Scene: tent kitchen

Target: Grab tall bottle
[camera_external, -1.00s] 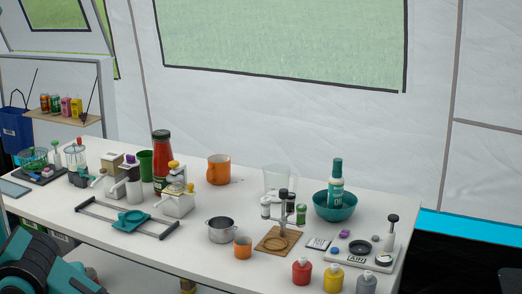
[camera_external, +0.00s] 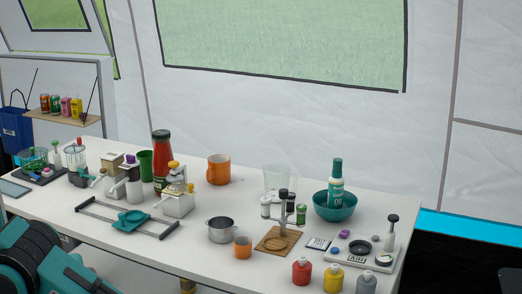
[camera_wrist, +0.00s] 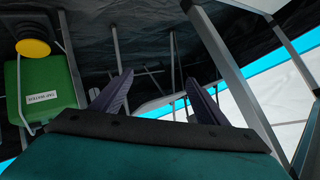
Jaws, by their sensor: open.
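Two tall bottles show in the external view. A red bottle with a dark cap (camera_external: 161,160) stands upright at the back left of the white table (camera_external: 130,245). A teal and white bottle (camera_external: 336,186) stands upright in a teal bowl (camera_external: 335,211) at the right. I cannot tell which one the task names. My gripper (camera_wrist: 160,85) shows in the wrist view with its two dark fingers apart and nothing between them. Neither bottle is seen in that view. The external view shows only part of my arm at the lower left, away from both bottles.
An orange mug (camera_external: 218,170), a pot (camera_external: 221,230) and a clear jug (camera_external: 277,182) stand mid-table. The wrist view shows metal struts and a green canister (camera_wrist: 47,92).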

